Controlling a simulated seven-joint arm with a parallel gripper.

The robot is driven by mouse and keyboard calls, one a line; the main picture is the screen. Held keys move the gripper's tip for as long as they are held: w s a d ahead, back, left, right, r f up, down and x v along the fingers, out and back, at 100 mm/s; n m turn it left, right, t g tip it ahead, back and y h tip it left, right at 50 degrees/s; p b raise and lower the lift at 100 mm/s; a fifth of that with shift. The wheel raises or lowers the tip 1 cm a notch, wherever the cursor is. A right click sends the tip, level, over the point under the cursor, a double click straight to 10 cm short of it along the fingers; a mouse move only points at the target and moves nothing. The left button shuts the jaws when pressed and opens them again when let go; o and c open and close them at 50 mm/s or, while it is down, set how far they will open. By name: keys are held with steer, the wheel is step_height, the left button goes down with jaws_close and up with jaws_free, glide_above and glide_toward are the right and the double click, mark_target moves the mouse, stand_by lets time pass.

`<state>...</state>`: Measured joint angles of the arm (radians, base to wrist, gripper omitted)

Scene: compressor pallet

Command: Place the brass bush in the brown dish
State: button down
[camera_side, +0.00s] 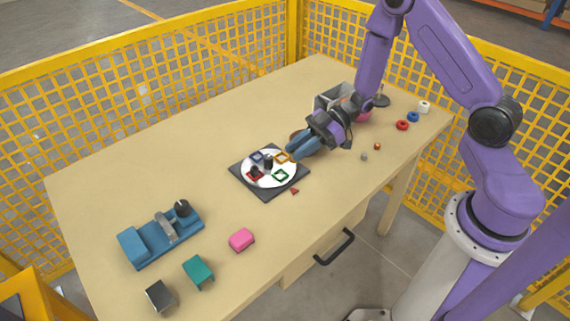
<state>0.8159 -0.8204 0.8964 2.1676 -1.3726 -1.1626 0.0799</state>
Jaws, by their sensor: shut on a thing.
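My gripper (296,151) points down and left, low over the table at the right edge of the black square base with the white disc. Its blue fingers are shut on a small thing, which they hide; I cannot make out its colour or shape. A brown rim, seemingly the brown dish (296,135), shows just behind the fingers and is mostly covered by them. I cannot pick out the brass bush clearly.
The white disc (258,181) bears coloured square frames and dark pieces. A grey bin (328,100) stands behind my gripper. Small rings, including a red one (402,125), lie right. A blue fixture (142,249) and a pink block (241,239) are front left. The back left table is clear.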

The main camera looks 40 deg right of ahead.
glide_above(285, 172)
steer(key=f, duration=0.4)
steer(key=shift+s+d+f, duration=0.1)
steer(key=shift+s+f, duration=0.15)
steer(key=shift+f, duration=0.15)
steer(key=shift+w+f, duration=0.15)
steer(key=shift+f, duration=0.7)
steer(key=shift+w+f, duration=0.15)
steer(key=shift+f, duration=0.65)
steer(key=shift+f, duration=0.2)
steer(key=c, duration=1)
jaws_free()
